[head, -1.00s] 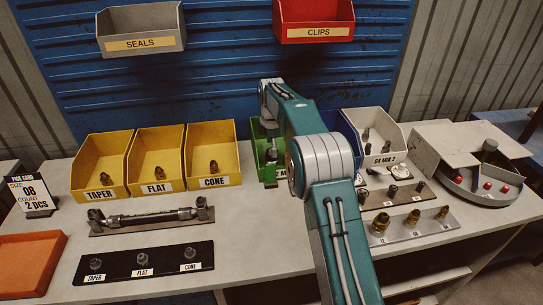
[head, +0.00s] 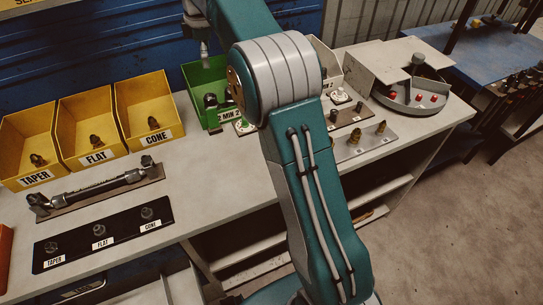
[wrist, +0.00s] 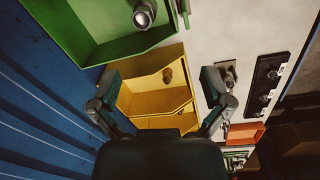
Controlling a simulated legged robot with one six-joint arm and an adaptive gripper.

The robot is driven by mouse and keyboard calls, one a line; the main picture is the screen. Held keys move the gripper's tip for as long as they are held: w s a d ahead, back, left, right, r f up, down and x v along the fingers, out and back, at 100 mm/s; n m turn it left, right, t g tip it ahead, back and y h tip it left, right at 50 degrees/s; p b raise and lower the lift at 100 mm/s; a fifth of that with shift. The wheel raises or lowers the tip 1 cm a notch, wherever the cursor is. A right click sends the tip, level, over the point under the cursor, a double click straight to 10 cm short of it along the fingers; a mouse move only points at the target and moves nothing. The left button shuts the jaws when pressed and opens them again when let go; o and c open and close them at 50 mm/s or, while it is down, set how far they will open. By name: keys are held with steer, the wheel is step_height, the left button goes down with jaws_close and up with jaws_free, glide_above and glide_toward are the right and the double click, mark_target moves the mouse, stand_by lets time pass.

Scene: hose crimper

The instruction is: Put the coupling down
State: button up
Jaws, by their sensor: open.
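My gripper (wrist: 160,90) is open, its two fingers spread wide with nothing between them. In the wrist view the green bin (wrist: 85,45) is at the upper left, with one round-ended coupling (wrist: 143,14) inside, clear of my fingers. I cannot tell which coupling the task means.
Yellow bins marked taper, flat and cone (head: 92,105) stand left of the green bin, each with a fitting. A hose assembly (head: 100,188) and a black gauge rack (head: 105,238) lie in front. A round tray machine (head: 415,95) stands right.

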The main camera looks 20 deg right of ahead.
steer(key=s+d+r+m+t, duration=0.1)
steer(key=s+r+m, duration=0.25)
steer(key=s, duration=0.65)
steer(key=s+r+m+t, duration=0.1)
steer(key=s+r+m, duration=0.25)
steer(key=s, duration=0.55)
steer(key=s+f+m+t, duration=0.1)
steer(key=s+f+m, duration=0.3)
steer(key=s, duration=0.5)
steer(key=s+f+m+t, duration=0.1)
steer(key=s+f+m, duration=0.3)
steer(key=s, duration=0.6)
steer(key=shift+d+f+t, duration=0.25)
steer(key=shift+f+t, duration=0.05)
steer(key=shift+f, duration=0.25)
